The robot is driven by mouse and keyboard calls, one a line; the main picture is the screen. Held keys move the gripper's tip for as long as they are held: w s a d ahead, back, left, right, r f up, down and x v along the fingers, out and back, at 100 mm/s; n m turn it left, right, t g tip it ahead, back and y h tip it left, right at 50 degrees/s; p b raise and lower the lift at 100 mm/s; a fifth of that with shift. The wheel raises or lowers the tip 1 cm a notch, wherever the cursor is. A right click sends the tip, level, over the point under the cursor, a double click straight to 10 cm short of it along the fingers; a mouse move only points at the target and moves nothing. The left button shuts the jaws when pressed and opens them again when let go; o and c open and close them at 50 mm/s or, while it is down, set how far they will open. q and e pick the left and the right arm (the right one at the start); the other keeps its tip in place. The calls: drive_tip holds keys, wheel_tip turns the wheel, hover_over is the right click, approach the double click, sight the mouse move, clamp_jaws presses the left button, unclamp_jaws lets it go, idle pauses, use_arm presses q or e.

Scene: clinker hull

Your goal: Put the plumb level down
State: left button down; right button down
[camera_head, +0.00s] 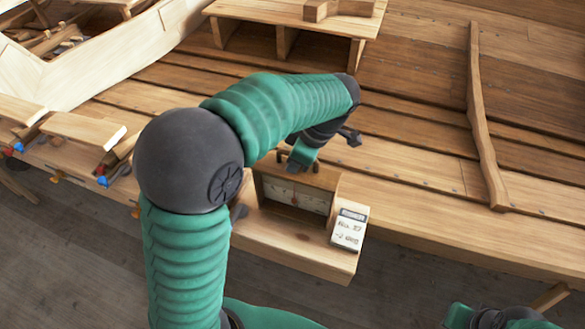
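The plumb level appears to be the wooden-framed box (325,183) with a pale gauge face, upright on a light wooden ledge (300,258) in the middle of the head view. My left gripper (298,160) is at its top edge, pointing down. Dark finger parts show there, but the wrist and forearm cover much of the hand, so I cannot tell whether it grips the level. The level's left side is partly behind my arm. Only a dark and green part of my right arm shows at the bottom right corner; its fingers are out of frame.
Clamps with red and blue tips (102,181) hold the planking at left. A wooden bench (290,20) stands behind. A curved rib (483,120) crosses the planks at right. Planking between is clear.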

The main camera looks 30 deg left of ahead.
use_arm(q)
drive_tip(key=shift+f, duration=0.85)
drive_tip(key=c, duration=1.5)
unclamp_jaws()
drive_tip(key=shift+o, duration=0.2)
drive_tip(key=v, duration=1.2)
drive_tip(key=shift+d, duration=0.1)
